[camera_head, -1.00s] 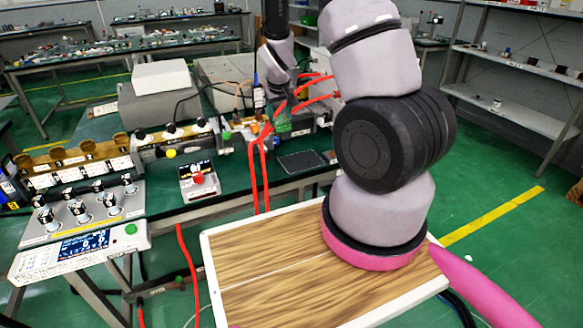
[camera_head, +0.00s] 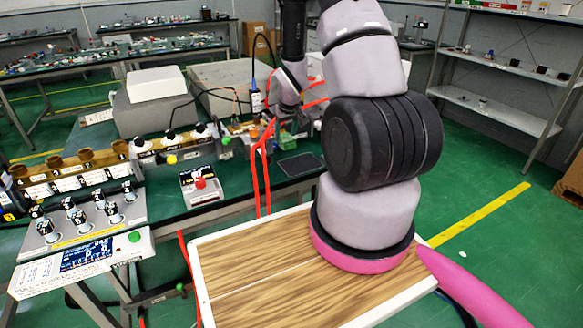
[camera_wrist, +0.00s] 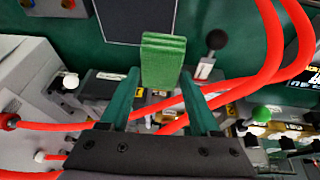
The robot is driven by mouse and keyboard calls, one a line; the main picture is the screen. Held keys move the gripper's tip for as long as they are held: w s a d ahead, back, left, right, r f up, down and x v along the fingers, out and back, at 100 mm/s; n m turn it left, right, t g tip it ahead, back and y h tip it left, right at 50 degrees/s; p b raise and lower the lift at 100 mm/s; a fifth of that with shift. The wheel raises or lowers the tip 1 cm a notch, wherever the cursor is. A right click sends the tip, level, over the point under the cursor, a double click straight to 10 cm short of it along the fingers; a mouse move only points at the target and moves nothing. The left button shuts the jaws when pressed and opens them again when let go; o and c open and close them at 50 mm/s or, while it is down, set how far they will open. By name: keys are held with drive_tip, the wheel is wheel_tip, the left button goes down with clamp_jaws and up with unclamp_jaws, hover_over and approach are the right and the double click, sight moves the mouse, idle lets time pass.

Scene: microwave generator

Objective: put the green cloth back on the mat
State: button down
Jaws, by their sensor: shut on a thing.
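My gripper (camera_wrist: 160,76) is shut on the green cloth (camera_wrist: 163,58), a folded, layered block held between the two dark green fingertips in the wrist view. The mat (camera_head: 301,165) is a dark, thin rectangle lying on the green bench in the head view. It also shows at the top of the wrist view (camera_wrist: 136,18), just beyond the cloth's far end. In the wrist view the cloth overlaps the mat's lower edge at most; its height above the bench cannot be told. In the head view my wrist partly hides the fingers and cloth.
Red cables (camera_head: 264,165) loop up beside my gripper and cross the wrist view (camera_wrist: 270,50). A small box with a red button (camera_head: 201,186) stands left of the mat. Terminal posts and grey equipment (camera_head: 220,82) crowd the bench behind.

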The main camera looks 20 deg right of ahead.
drive_tip(key=d+f, duration=0.1)
drive_tip(key=f, duration=0.2)
drive_tip(key=d+f, duration=0.1)
drive_tip(key=f, duration=0.2)
drive_tip(key=d+f, duration=0.1)
drive_tip(key=f, duration=0.3)
drive_tip(key=shift+w+d+f, duration=0.1)
drive_tip(key=shift+w, duration=0.25)
drive_tip(key=shift+f, duration=0.1)
drive_tip(key=shift+c, duration=0.6)
unclamp_jaws()
